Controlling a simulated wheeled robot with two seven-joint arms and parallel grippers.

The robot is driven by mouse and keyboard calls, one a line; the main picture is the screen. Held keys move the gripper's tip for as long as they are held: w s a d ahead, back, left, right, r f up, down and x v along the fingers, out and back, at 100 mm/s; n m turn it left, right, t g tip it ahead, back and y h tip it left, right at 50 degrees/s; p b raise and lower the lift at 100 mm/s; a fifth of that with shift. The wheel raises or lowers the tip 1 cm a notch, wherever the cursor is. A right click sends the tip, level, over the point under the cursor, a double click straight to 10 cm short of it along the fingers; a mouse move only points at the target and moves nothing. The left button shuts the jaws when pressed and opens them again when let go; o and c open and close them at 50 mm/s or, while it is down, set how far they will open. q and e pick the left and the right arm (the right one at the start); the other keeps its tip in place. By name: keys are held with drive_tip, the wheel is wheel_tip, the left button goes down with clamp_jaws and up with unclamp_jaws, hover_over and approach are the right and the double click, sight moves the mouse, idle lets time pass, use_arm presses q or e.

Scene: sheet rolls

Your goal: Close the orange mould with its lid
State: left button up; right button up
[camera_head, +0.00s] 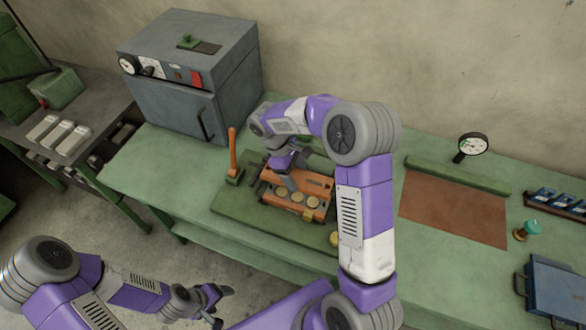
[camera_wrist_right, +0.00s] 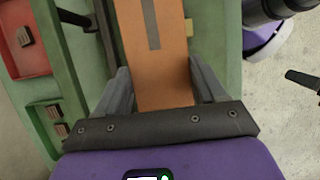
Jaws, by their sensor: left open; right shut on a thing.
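The orange mould (camera_head: 322,211) lies on a green board on the bench in the head view, with several round pale pieces (camera_head: 297,198) in a row along it. An orange lid (camera_head: 312,180) with a dark slot is at the mould's far side; the lid also fills the middle of the right wrist view (camera_wrist_right: 165,65). My right gripper (camera_head: 290,180) is shut on the lid, one finger on each side. My arm hides part of the area, and I cannot tell whether the lid touches the mould. My left gripper (camera_head: 217,300) is open and empty, in front of the bench.
An upright orange lever (camera_head: 233,150) stands left of the mould. A grey oven (camera_head: 190,85) is at the back left. A brown mat (camera_head: 450,208), a dial gauge (camera_head: 472,145) and a blue box (camera_head: 555,290) are on the right. A small yellow object (camera_head: 334,239) lies near my right arm.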

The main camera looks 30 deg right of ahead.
drive_tip(key=shift+f+b, duration=2.5)
drive_tip(key=shift+f, duration=0.45)
drive_tip(key=shift+f+b, duration=0.9)
drive_tip(key=shift+f, duration=0.75)
drive_tip(key=o, duration=1.8)
drive_tip(key=shift+f, duration=0.1)
drive_tip(key=p+v, duration=0.1)
drive_tip(key=v, duration=0.6)
drive_tip(key=shift+w+a+r+p, duration=0.1)
drive_tip(key=shift+a+r+p, duration=0.05)
drive_tip(key=shift+r+p, duration=0.2)
